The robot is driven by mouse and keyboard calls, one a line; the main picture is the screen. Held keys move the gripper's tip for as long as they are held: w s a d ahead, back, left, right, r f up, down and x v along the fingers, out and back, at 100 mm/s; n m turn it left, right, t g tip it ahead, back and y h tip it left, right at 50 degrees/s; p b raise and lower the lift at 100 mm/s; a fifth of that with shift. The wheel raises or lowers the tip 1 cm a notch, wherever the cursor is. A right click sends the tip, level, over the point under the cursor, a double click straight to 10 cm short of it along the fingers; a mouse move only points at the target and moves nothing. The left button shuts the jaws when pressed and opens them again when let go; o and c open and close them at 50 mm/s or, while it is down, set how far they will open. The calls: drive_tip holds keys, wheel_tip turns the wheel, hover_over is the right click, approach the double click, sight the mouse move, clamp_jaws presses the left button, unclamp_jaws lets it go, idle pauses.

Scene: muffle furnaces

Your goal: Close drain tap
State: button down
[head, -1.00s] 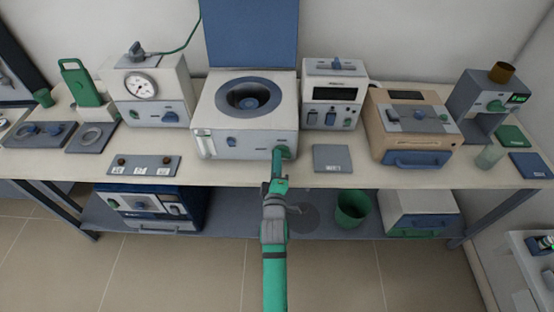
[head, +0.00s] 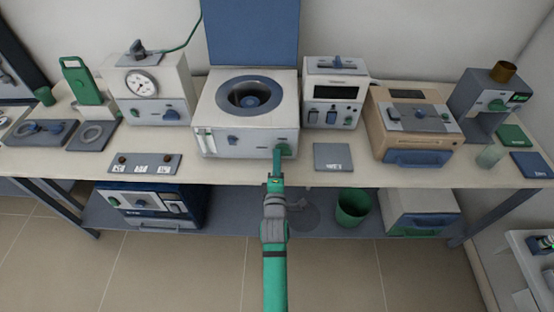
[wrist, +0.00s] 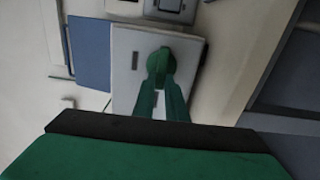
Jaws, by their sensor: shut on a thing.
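The drain tap (wrist: 160,64) is a green knob on the white front face of the centrifuge-like unit (head: 222,141) with its blue lid (head: 250,35) raised. My gripper (head: 277,156) reaches it from the front in the head view, at the lower right of that face. In the wrist view the two green fingers of my gripper (wrist: 161,90) are closed in on the tap from below. The gripper is shut on the tap. In the head view the fingers hide most of the tap, so its exact turn is hard to read there.
A flat grey pad (head: 332,157) lies right of the tap on the bench. A switch plate (head: 144,164) lies to the left. A box with a dark display (head: 336,93) stands behind right. A green bin (head: 353,208) stands on the lower shelf.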

drive_tip(key=c, duration=1.8)
unclamp_jaws()
drive_tip(key=s, duration=1)
drive_tip(key=shift+s, duration=0.35)
